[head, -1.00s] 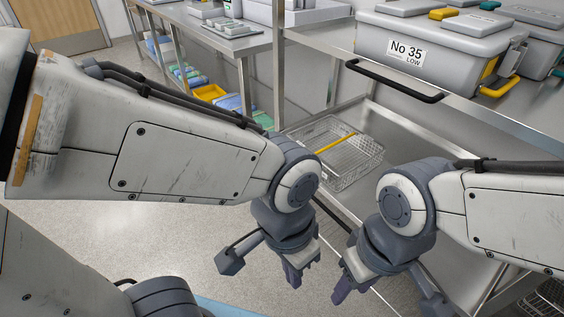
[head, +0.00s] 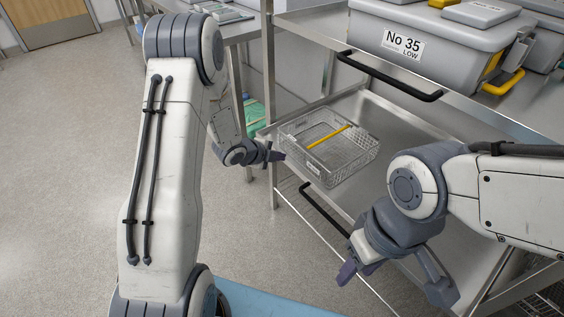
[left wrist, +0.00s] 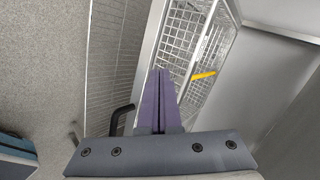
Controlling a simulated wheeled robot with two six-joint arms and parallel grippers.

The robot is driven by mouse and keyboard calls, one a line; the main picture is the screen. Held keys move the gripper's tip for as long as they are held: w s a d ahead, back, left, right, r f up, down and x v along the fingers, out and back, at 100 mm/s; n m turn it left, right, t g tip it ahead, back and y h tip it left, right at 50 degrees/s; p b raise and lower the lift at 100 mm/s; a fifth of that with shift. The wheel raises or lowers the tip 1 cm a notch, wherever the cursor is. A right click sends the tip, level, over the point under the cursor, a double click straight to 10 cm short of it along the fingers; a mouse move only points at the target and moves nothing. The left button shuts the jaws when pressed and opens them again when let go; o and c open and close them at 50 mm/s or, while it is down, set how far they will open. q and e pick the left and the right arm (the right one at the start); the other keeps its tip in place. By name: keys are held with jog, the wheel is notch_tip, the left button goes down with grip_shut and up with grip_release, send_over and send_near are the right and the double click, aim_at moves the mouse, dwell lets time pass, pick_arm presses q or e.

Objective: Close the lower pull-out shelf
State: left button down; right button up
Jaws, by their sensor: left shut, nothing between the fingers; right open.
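The lower pull-out shelf (head: 385,150) is a metal tray, pulled out below the upper shelf, with a black handle (head: 325,208) on its front. It also shows in the left wrist view (left wrist: 262,85), with part of the black handle (left wrist: 122,118). A wire basket (head: 345,165) holding a yellow strip stands on it. My left gripper (head: 281,155) is shut and empty at the shelf's left front corner, beside the basket; I cannot tell whether it touches. Its purple fingers (left wrist: 159,75) lie together along the shelf's rim. My right gripper (head: 352,268) is open and empty, in front of the shelf, right of the handle.
The upper shelf has its own black handle (head: 390,76) and bears a grey case labelled No 35 (head: 425,40) with other cases. A metal table (head: 235,28) stands behind on the left. The floor (head: 70,160) at left is clear.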

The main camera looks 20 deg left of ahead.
pick_arm(q)
jog(key=s+a+f+m+t+h, duration=0.2)
jog(key=a+f+m+h, duration=0.1)
jog(key=a+f, duration=0.2)
jog(key=m+t+h, duration=0.2)
jog(key=t+h, duration=0.1)
jog(key=t, duration=0.1)
send_near(288, 161)
jog(key=x, duration=0.6)
jog(key=shift+w+d+b, duration=0.25)
jog(key=shift+w+b, duration=0.05)
jog(key=shift+w, duration=0.05)
pick_arm(e)
jog(key=shift+f, duration=0.3)
